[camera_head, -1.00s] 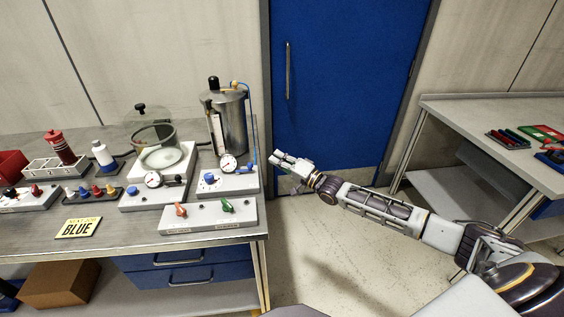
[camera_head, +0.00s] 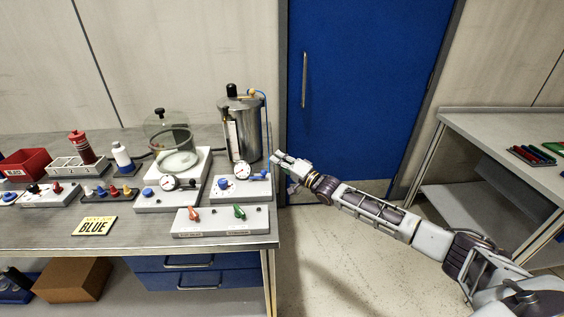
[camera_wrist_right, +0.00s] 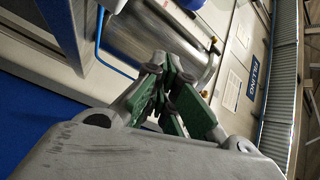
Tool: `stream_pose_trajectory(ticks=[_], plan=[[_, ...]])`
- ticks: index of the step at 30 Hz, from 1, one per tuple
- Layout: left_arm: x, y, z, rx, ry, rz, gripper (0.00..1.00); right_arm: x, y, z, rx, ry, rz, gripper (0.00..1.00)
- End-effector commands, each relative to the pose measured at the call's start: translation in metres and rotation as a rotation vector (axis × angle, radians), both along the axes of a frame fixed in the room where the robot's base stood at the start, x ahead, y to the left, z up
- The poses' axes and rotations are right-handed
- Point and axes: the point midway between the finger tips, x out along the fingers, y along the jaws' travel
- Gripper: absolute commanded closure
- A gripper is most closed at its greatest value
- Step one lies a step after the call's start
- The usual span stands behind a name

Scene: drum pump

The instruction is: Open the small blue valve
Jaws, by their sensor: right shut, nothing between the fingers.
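A steel drum (camera_head: 242,135) with a black-topped lid and a thin blue tube stands at the right end of the bench. On the grey base (camera_head: 228,196) before it are a round gauge (camera_head: 241,171), a small blue knob (camera_head: 223,183) and a small blue handle (camera_head: 257,178) on the right. I cannot tell which blue part is the valve. My right gripper (camera_head: 277,158) is shut and empty, just right of the drum base and apart from it. In the right wrist view its green-padded fingers (camera_wrist_right: 165,92) point toward the drum (camera_wrist_right: 165,38) and blue tube (camera_wrist_right: 100,40). My left gripper is out of view.
A front box (camera_head: 222,222) carries red and green levers. A blue door (camera_head: 360,90) is behind my arm. Open floor lies between the bench and the right table (camera_head: 500,130).

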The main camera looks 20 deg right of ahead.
Motion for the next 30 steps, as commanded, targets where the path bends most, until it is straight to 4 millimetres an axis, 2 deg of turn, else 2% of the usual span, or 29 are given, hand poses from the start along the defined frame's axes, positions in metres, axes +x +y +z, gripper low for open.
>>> stream_pose_trajectory(ticks=[2,8,24,30], plan=[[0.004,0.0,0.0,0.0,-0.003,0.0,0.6,0.004,0.002,0.001,0.0,-0.001,0.0,1.0],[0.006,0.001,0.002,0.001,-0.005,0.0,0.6,-0.003,0.007,-0.003,0.001,0.0,0.0,1.0],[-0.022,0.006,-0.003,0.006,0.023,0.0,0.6,-0.023,0.025,-0.013,0.001,0.0,0.0,1.0],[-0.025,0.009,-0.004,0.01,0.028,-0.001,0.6,-0.025,0.027,-0.014,0.0,-0.001,0.0,1.0]])
